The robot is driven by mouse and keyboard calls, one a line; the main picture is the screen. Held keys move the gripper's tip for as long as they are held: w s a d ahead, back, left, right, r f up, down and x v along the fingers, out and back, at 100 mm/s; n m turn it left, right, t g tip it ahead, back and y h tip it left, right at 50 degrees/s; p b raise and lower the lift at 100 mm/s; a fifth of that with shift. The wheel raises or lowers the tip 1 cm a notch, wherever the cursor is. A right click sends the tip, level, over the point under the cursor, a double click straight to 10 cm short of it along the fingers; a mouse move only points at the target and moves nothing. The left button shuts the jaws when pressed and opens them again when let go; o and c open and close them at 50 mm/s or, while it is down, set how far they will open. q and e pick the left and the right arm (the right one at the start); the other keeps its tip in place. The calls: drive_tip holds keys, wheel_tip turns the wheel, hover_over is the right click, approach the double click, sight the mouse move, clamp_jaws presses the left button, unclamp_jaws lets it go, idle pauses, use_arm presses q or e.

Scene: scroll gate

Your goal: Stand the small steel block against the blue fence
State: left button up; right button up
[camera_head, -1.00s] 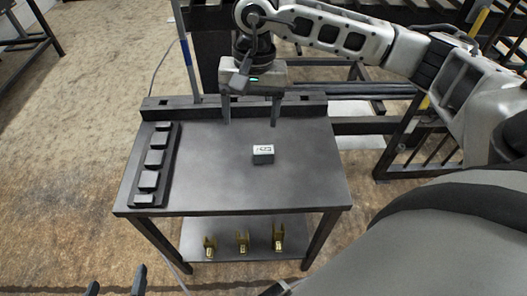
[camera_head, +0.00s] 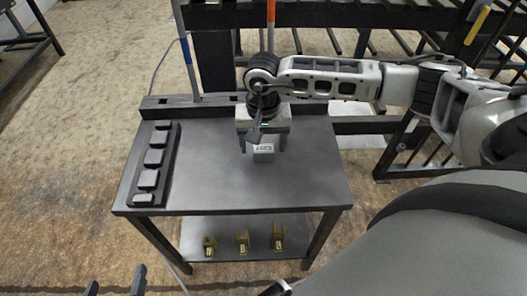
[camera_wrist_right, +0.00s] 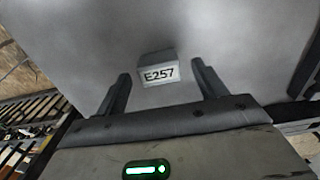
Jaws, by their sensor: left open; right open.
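A small grey block (camera_head: 264,156) with a white label stands on the dark table, right of its middle. In the right wrist view the block (camera_wrist_right: 156,57) shows its label, which reads E257. My right gripper (camera_head: 263,149) is open, with its fingers pointing down at the block. In the right wrist view the block appears between the two fingertips (camera_wrist_right: 161,71), with a gap on each side. A post with a blue band (camera_head: 187,52) rises behind the table's dark back rail (camera_head: 210,101). My left gripper (camera_head: 115,283) is open and empty at the bottom left, away from the table.
A dark rack (camera_head: 151,165) with several grey blocks lies along the table's left side. A post with an orange band (camera_head: 271,14) stands behind the right arm. Brass-coloured pieces (camera_head: 243,242) sit on the lower shelf. The table's front and middle are clear.

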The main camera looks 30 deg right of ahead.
drive_tip(key=shift+f, duration=1.4)
drive_tip(key=c, duration=1.3)
drive_tip(key=shift+r, duration=0.1)
drive_tip(key=shift+c, duration=1.1)
drive_tip(key=shift+r, duration=0.15)
